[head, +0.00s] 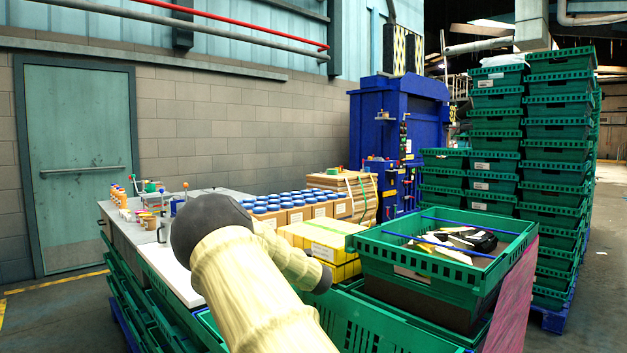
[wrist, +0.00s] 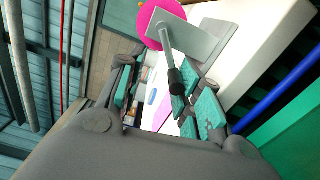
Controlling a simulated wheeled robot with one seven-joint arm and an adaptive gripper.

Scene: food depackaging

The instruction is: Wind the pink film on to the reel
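In the wrist view, a bright pink disc (wrist: 158,22), which looks like the reel, stands behind a grey plate (wrist: 195,40). A grey rod with a black handle (wrist: 176,82) reaches from the plate down towards my gripper (wrist: 157,98). My gripper has teal pads and its fingers are wide apart. The handle overlaps the right finger in the picture; I cannot tell whether they touch. A small pink strip (wrist: 178,128) shows between the fingers. In the head view, a magenta film sheet (head: 511,305) hangs on the right side of the crates. My gripper is not visible there.
A green crate (head: 385,262) with mixed packs stands close right of my arm. Yellow boxes (head: 318,240) and blue-lidded jars (head: 290,203) stand behind my arm. Tall green crate stacks (head: 555,130) fill the right. A white block (wrist: 265,45) lies beside the reel in the wrist view.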

